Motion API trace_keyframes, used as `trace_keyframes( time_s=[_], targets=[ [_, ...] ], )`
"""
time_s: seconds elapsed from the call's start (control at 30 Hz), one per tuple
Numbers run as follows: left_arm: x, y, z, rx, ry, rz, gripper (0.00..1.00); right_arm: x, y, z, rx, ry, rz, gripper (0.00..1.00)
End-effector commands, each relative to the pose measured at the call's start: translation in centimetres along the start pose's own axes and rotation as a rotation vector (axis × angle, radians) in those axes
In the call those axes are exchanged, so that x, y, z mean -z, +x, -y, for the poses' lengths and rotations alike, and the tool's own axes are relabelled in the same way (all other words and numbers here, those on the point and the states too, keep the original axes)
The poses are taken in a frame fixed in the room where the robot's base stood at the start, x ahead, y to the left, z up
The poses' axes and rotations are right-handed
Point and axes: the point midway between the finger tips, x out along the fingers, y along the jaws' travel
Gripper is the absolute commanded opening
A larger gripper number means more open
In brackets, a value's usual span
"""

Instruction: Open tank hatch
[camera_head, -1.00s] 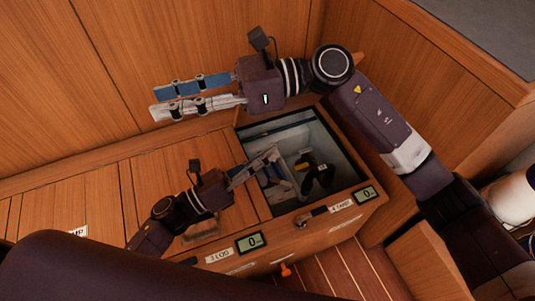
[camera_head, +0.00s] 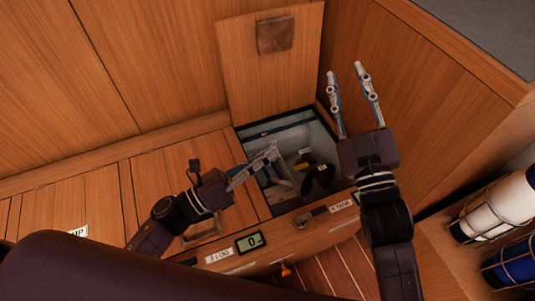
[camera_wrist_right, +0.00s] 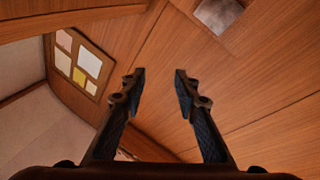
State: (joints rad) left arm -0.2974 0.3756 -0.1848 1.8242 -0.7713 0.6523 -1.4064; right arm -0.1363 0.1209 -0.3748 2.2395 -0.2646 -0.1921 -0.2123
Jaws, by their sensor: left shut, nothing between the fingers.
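The tank hatch is open: its wooden lid (camera_head: 262,85), with a square plate (camera_head: 275,34) near its top, stands upright against the back panelling. The plate also shows at the top of the right wrist view (camera_wrist_right: 218,13). Below the lid is the open compartment (camera_head: 323,140), with dark, yellow and blue items inside. My left gripper (camera_head: 272,152) is shut and empty at the compartment's left side, over the opening. My right gripper (camera_head: 347,73) is open and empty, to the right of the lid and apart from it; its spread fingers also show in the right wrist view (camera_wrist_right: 159,75).
A closed hatch with a handle (camera_head: 203,236) lies left of the opening. A latch (camera_head: 311,216), a tank label (camera_head: 342,206) and a digital display (camera_head: 249,242) are on the front edge.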

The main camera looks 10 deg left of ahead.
Motion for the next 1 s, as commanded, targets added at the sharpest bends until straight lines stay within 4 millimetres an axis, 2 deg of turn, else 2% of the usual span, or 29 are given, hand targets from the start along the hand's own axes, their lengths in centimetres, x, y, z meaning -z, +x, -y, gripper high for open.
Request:
trace_keyframes(
  time_s=[0.03, 0.1, 0.2, 0.4, 0.53, 0.8, 1.0],
  targets=[
    [0.0, 0.0, 0.0, 0.000, 0.000, 0.000, 0.00, -2.2, -1.7, -0.2, 0.002, 0.079, 0.088, 0.29],
    [0.0, 0.0, 0.0, 0.000, 0.000, 0.000, 0.00, -4.9, -3.9, -0.3, 0.004, 0.181, 0.196, 0.29],
    [0.0, 0.0, 0.0, 0.000, 0.000, 0.000, 0.00, -7.8, -7.0, -0.1, 0.006, 0.305, 0.330, 0.29],
    [0.0, 0.0, 0.0, 0.000, 0.000, 0.000, 0.00, -10.9, -11.4, 0.5, 0.004, 0.457, 0.498, 0.29],
    [0.2, 0.0, -0.1, 0.001, 0.003, 0.000, 0.00, -11.1, -12.2, 0.5, -0.002, 0.492, 0.513, 0.29],
    [0.7, -0.2, -0.1, 0.005, 0.020, 0.000, 0.00, -8.6, -10.5, -0.6, -0.030, 0.496, 0.370, 0.29],
    [0.7, -0.2, 0.0, 0.005, 0.021, 0.000, 0.00, -8.3, -10.4, -0.7, -0.032, 0.495, 0.358, 0.29]
  ],
)
